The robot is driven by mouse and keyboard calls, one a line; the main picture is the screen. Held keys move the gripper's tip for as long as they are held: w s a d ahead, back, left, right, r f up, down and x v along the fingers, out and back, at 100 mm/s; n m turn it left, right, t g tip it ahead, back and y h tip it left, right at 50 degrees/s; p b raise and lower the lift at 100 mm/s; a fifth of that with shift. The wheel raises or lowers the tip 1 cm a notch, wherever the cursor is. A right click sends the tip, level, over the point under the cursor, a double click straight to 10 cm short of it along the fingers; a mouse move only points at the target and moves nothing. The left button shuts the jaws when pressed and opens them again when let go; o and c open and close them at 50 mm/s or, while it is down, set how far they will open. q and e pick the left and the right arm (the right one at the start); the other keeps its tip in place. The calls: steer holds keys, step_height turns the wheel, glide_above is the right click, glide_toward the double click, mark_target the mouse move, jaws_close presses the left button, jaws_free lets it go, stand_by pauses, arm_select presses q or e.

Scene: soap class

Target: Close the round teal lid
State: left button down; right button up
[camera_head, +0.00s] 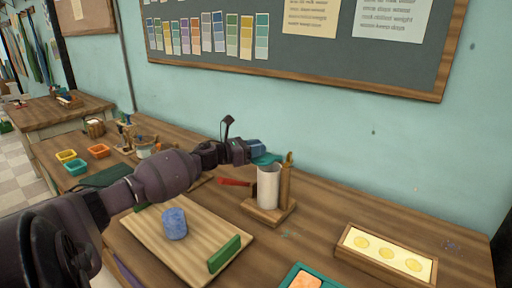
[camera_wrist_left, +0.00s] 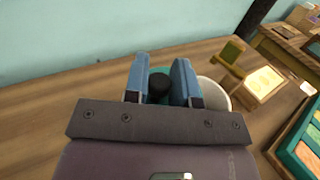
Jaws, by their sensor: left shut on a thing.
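The round teal lid (camera_head: 267,158) is at the top of the white cylindrical container (camera_head: 268,188), level with its rim and slightly to its left in the head view. My left gripper (camera_head: 259,150) is shut on the lid's dark knob (camera_wrist_left: 159,88), which sits between the blue fingers in the left wrist view. A little teal of the lid (camera_wrist_left: 160,71) shows behind the knob; the fingers hide the rest. The container's pale rim (camera_wrist_left: 217,93) shows right of the fingers, beside the lid. Whether they touch is unclear. My right gripper is not in view.
The container stands on a wooden base (camera_head: 270,213) with an upright post (camera_head: 286,180). A wooden board (camera_head: 150,222) with a blue cylinder (camera_head: 175,224) lies in front. A tray with yellow discs (camera_head: 352,243) is at right. The table between is clear.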

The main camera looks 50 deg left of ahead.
arm_select(q)
steer(key=shift+s+d+r+n+y+p, duration=0.2)
steer(key=shift+s+r+n+y+p, duration=0.15)
steer(key=shift+y+p, duration=0.25)
steer(key=shift+f+n+t+y, duration=0.25)
steer(key=shift+f+t+y, duration=0.05)
steer(key=shift+f, duration=0.1)
steer(key=c, duration=1.3)
jaws_free()
steer(key=shift+s, duration=0.1)
steer(key=p+v, duration=0.1)
steer(key=v, duration=0.9)
steer(key=shift+s, duration=0.25)
steer(key=shift+o, duration=0.2)
